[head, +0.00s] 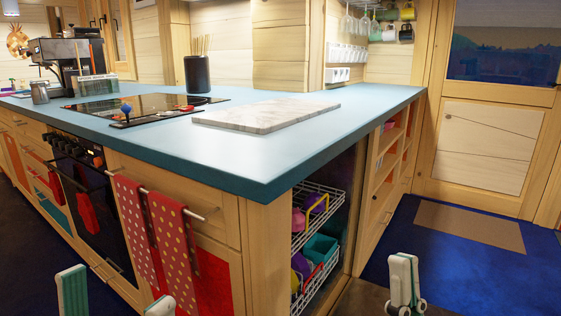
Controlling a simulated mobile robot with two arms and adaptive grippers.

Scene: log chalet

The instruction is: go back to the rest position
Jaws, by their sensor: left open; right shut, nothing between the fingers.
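My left gripper (116,298) shows at the bottom left edge of the head view, in front of the kitchen island's cabinet side. Its two pale fingers are spread wide apart, with nothing between them. My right gripper (404,280) is at the bottom, right of centre, over the floor to the right of the island. Its fingers are together and hold nothing. Both grippers are lower than the countertop and appear apart from the furniture. The lower parts of both are cut off by the picture edge.
The island's blue countertop (270,155) has a corner towards me. It bears a marble board (265,114), a hob (140,107) and a coffee machine (68,60). Dotted towels (172,245) hang on the front. A wire basket (312,240) shows at the side. Blue floor (480,280) lies free at right.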

